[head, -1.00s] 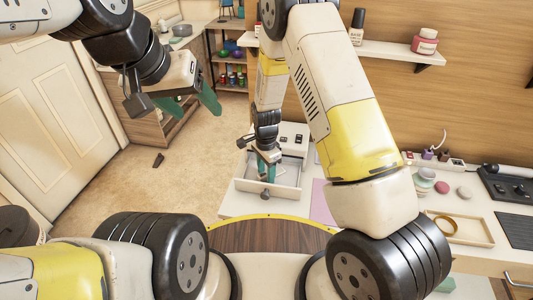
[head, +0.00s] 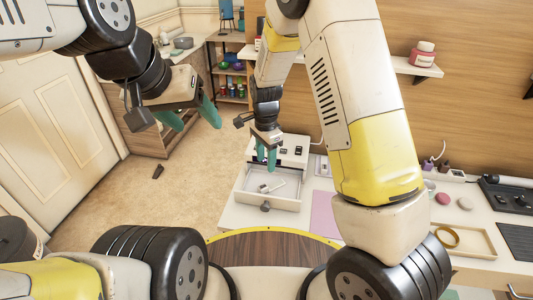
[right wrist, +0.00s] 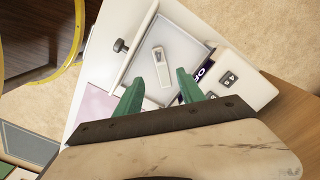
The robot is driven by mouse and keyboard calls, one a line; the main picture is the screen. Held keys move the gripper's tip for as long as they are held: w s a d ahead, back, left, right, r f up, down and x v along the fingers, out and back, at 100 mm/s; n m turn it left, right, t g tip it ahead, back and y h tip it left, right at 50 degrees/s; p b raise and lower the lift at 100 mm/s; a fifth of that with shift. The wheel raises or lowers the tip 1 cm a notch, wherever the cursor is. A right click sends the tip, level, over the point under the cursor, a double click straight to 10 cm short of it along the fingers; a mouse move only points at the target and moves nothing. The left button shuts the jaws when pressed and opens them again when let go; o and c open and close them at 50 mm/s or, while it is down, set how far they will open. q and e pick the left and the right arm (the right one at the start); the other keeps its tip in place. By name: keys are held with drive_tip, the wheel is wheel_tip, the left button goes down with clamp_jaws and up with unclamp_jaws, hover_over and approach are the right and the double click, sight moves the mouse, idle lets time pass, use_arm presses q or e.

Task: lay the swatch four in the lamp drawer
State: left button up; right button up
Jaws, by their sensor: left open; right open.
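The lamp drawer (head: 289,202) is pulled out from a white unit (head: 291,149) on the table and shows its knob at the front. A pale, narrow swatch (head: 272,187) lies flat on the drawer floor; no number can be read on it. In the right wrist view the swatch (right wrist: 161,67) lies inside the drawer (right wrist: 184,38), clear of the walls. My right gripper (head: 266,158) is above the drawer, green fingers apart and empty, not touching the swatch. My left gripper (head: 191,117) is open and empty, in the air at left.
A pink mat (head: 324,215) lies right of the drawer. Further right are a wooden tray (head: 468,240) with a ring, small round pots and a black device (head: 505,190). A wall shelf (head: 418,68) holds a red jar. Open floor lies to the left.

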drive_tip(key=s+d+r+n+t+y, duration=0.1)
drive_tip(key=s+d+r+n, duration=0.25)
drive_tip(key=r, duration=0.65)
drive_tip(key=s+d+r+n+t+y, duration=0.25)
drive_tip(key=d+r, duration=0.25)
drive_tip(key=r, duration=0.4)
drive_tip(key=s+d+r+n+t, duration=0.1)
drive_tip(key=s+d+r+n, duration=0.2)
drive_tip(key=s, duration=0.4)
drive_tip(key=s+d+r+n+t+h, duration=0.1)
drive_tip(key=s+d+r+n, duration=0.1)
drive_tip(key=s+r, duration=0.3)
drive_tip(key=shift+s+d+n+t, duration=0.4)
drive_tip(key=shift+s+d, duration=0.45)
drive_tip(key=shift+s, duration=0.3)
